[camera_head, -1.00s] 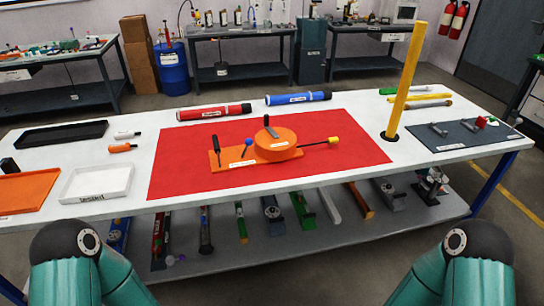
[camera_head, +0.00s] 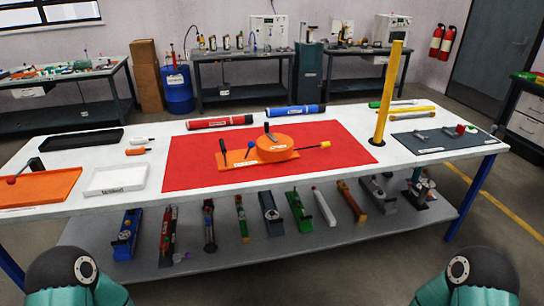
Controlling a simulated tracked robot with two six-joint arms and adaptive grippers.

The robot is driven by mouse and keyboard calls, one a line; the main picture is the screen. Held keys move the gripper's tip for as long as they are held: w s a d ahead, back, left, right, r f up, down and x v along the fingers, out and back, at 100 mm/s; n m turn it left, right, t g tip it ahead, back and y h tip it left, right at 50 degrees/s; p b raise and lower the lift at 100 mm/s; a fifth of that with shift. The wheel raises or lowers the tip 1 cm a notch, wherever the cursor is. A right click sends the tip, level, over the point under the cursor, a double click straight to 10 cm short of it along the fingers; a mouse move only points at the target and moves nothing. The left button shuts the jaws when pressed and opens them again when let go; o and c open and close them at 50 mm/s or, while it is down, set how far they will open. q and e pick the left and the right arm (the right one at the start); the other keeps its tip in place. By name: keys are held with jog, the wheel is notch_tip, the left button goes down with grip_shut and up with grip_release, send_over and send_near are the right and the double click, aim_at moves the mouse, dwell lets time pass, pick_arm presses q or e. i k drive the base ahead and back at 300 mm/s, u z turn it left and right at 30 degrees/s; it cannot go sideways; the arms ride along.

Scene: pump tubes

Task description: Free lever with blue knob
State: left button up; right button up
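An orange pump-like device (camera_head: 284,149) sits on the red mat (camera_head: 200,165) in the middle of the white table. Its lever with a blue knob (camera_head: 251,144) stands up on the left part of the orange base (camera_head: 235,164). A black-handled lever (camera_head: 222,146) stands to its left. A black handle (camera_head: 270,131) lies on top of the round housing. Only the teal and dark links of my two arms show at the bottom corners. Both grippers are out of view.
Red (camera_head: 220,122) and blue (camera_head: 295,111) flashlight-like cylinders lie behind the mat. A tall yellow post (camera_head: 388,95) stands right of it, beside a grey mat (camera_head: 465,140) with small parts. White (camera_head: 116,180), orange (camera_head: 62,182) and black (camera_head: 68,138) trays are at left. Several tools lie on the lower shelf.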

aim_at(250, 144)
jog(key=u, duration=0.15)
jog(key=i, duration=0.85)
jog(key=z, duration=0.25)
jog(key=k, duration=0.75)
jog(key=u, duration=0.15)
jog(key=i, duration=0.8)
jog(key=u, duration=0.65)
